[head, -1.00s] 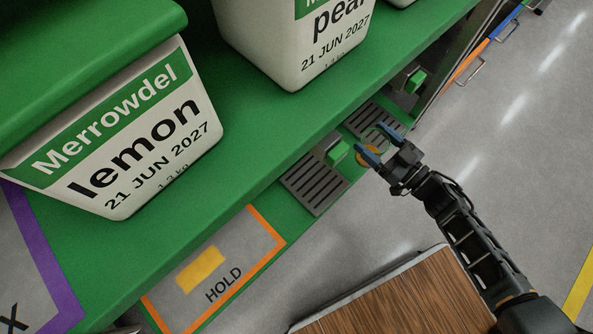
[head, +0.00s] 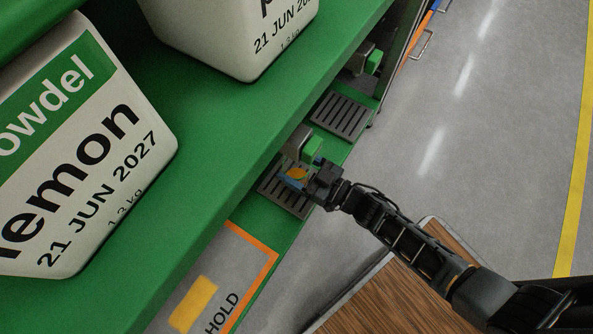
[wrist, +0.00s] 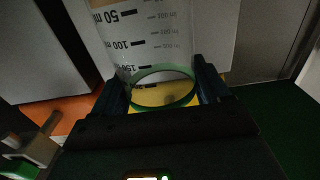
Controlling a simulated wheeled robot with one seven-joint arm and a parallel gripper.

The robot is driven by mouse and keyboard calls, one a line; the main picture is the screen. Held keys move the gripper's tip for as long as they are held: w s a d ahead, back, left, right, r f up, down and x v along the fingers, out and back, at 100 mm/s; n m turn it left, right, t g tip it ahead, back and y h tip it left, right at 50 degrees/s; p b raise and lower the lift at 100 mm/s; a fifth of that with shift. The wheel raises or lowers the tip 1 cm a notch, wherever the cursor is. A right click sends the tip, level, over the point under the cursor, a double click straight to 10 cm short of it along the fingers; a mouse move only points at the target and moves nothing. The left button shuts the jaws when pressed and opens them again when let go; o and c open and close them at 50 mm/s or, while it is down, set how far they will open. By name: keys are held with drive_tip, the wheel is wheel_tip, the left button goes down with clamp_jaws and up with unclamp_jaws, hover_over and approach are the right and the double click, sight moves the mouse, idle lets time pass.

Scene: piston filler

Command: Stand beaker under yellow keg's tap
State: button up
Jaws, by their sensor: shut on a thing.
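My gripper (head: 308,172) is shut on a clear beaker (wrist: 152,45) with black graduation marks and a green rim. In the wrist view the rim lies between the two fingers. In the head view the beaker is mostly hidden; an orange-yellow patch (head: 297,174) shows at my fingers. My gripper is over the nearer slotted drip tray (head: 272,187), close to a tap with a green handle (head: 313,148). I cannot tell how the beaker stands to the spout, or whether it touches the tray. The lemon keg (head: 120,150) is white; no keg body in view is yellow.
A second white keg (head: 240,45) stands on the green shelf (head: 205,130). A farther tap (head: 373,62) and drip tray (head: 342,115) are at upper right. The orange-edged HOLD mat (head: 228,262) is in front. A wooden top (head: 385,300) is below my arm.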

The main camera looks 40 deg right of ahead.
drive_tip(key=shift+f+b, duration=0.9)
drive_tip(key=shift+f, duration=0.9)
drive_tip(key=shift+f, duration=0.1)
drive_tip(key=shift+f, duration=0.15)
drive_tip(key=o, duration=1.4)
drive_tip(key=shift+r, duration=0.4)
drive_tip(key=p+v, duration=0.2)
drive_tip(key=v, duration=1)
drive_tip(key=shift+s+d, duration=0.1)
